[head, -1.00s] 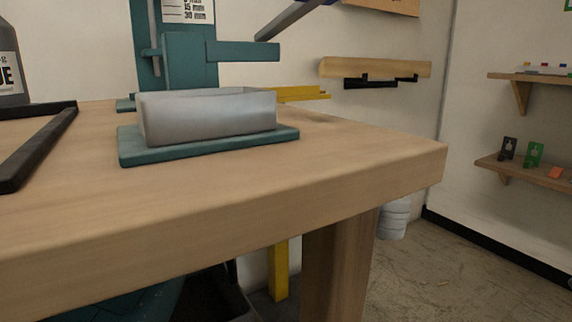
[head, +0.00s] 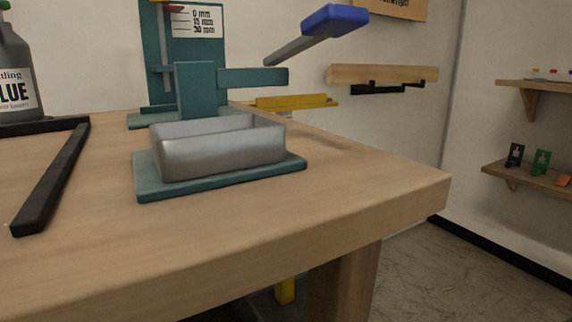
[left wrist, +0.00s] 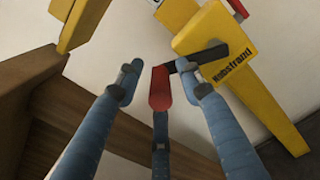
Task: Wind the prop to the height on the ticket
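In the left wrist view a yellow prop (left wrist: 217,42) marked "Nabstrand" carries a dark crank arm (left wrist: 200,56) with a red handle (left wrist: 160,90). My left gripper (left wrist: 161,86) has its blue fingers spread around the red handle, with gaps at both sides. The lower finger's tip is close to the handle; I cannot tell whether it touches. In the head view a yellow bar (head: 295,101) shows behind the bench's far edge, and a yellow post (head: 285,291) shows below the bench. No ticket can be made out for certain. My right gripper is in neither view.
A wooden bench (head: 330,205) fills the middle of the head view. On it stand a teal press (head: 195,90) with a blue-ended lever and millimetre scale, a grey tray (head: 222,158), a black frame (head: 50,180) and a glue bottle (head: 17,75). Floor at right is clear.

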